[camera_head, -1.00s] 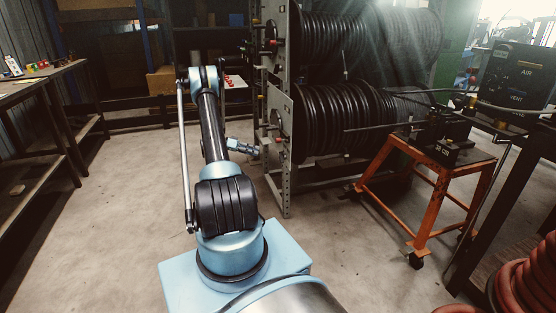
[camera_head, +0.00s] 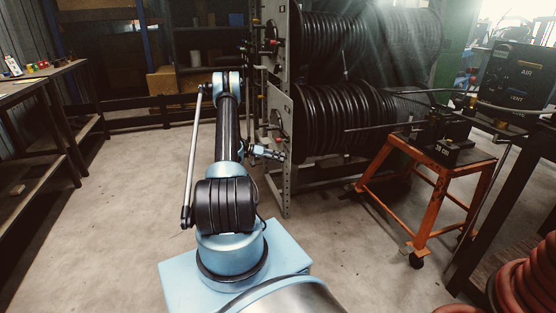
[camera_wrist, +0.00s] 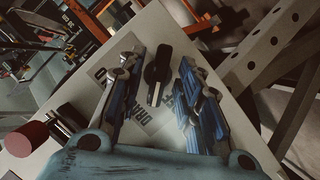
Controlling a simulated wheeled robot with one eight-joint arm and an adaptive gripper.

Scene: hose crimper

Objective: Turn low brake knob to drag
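In the wrist view a black knob (camera_wrist: 158,74) stands on a pale panel (camera_wrist: 92,84). Its long lever shape points roughly up and down in the picture. My gripper (camera_wrist: 160,62) is open, with one blue-and-black finger on each side of the knob and a visible gap on both sides. In the head view my gripper (camera_head: 273,154) is at the lower side panel of the hose reel rack (camera_head: 287,188); the knob cannot be made out there.
A red cylindrical handle (camera_wrist: 27,138) sits left of my gripper in the wrist view. A perforated metal post (camera_wrist: 271,42) stands to the right. Hose reels (camera_head: 345,120) fill the rack. An orange stand (camera_head: 436,190) is to its right. The floor left of the rack is clear.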

